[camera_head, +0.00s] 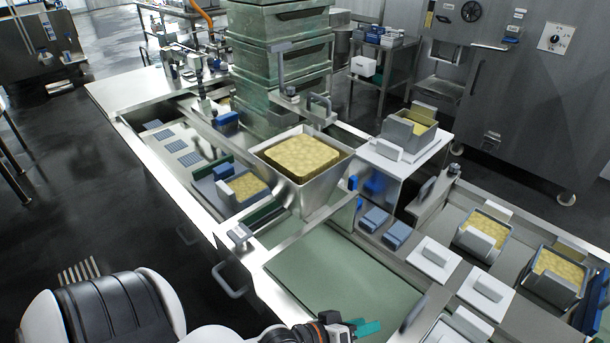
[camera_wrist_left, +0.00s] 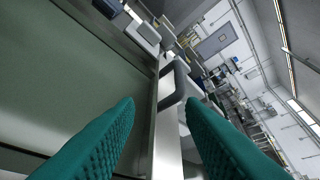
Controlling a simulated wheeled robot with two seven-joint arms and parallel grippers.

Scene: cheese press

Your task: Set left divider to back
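My left gripper (camera_head: 366,327) shows at the bottom of the head view, by the front edge of the green work surface (camera_head: 345,270). In the left wrist view its two teal fingers (camera_wrist_left: 158,108) are spread with nothing between them. Ahead of them a dark grey handle (camera_wrist_left: 172,85) stands on a metal rail, out of their grip. In the head view one grey handle (camera_head: 228,283) is at the left of the green surface and another (camera_head: 411,314) at its right. I cannot tell which part is the left divider. My right gripper is not seen.
A metal hopper (camera_head: 303,190) with a yellow cheese block stands behind the green surface. Cheese moulds (camera_head: 482,237) and white lids with grips (camera_head: 434,258) crowd the right side. Stacked green crates (camera_head: 280,70) rise at the back. The green surface is clear.

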